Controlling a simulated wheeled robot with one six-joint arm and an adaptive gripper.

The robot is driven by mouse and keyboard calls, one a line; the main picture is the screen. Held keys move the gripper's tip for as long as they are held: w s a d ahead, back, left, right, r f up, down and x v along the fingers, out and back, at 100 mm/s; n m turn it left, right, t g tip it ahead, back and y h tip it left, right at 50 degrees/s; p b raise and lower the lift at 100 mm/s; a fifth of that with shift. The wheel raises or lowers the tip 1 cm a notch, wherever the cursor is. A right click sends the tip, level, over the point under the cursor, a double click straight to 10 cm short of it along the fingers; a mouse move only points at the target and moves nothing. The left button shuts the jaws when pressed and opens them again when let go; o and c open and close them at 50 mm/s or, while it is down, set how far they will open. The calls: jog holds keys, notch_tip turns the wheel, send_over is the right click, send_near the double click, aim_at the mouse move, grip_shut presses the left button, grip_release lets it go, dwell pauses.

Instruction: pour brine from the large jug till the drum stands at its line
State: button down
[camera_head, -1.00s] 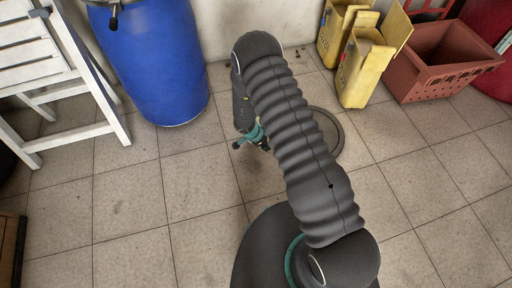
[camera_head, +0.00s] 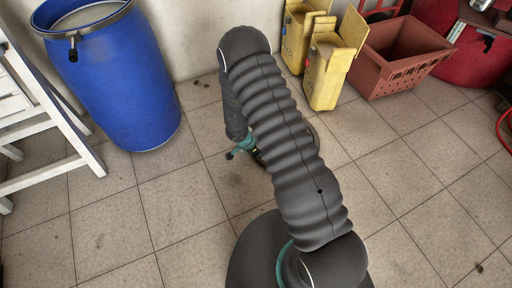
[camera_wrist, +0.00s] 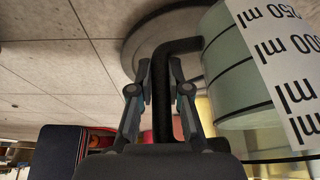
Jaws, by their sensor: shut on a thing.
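The blue drum (camera_head: 118,85) stands upright on the floor at the upper left of the head view. Its top is open inside a metal rim, with a pale grey surface within; the level against any line cannot be read. The large jug (camera_wrist: 232,75) is at the right of the wrist view, a pale greenish clear body with a white scale in ml. My gripper (camera_wrist: 160,78) is shut on its black handle (camera_wrist: 168,110). In the head view my gripper (camera_head: 241,148) is mostly hidden by my arm, and the jug cannot be made out there.
A white folding chair (camera_head: 50,125) stands left of the drum. Yellow containers (camera_head: 325,75) and a reddish-brown crate (camera_head: 400,55) stand by the wall, with a red rounded container (camera_head: 470,45) at the far right. The tiled floor in front of the drum is clear.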

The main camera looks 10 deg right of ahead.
jog(key=w+d+r+n+t+y+p, duration=0.1)
jog(key=w+r+n, duration=0.15)
jog(key=r, duration=0.45)
jog(key=w+d+r+n+t+y, duration=0.1)
jog(key=r+n, duration=0.3)
jog(key=r, duration=0.2)
jog(key=s+d+r+n+y, duration=0.1)
jog(key=s+r+n, duration=0.1)
jog(key=r, duration=0.3)
jog(key=s+d+r+n+t+y+p, duration=0.1)
jog(key=s+r+n, duration=0.2)
jog(key=r+n, duration=0.2)
jog(key=shift+s+d+r+p, duration=0.15)
jog(key=shift+s+d+p, duration=0.15)
jog(key=shift+d, duration=0.05)
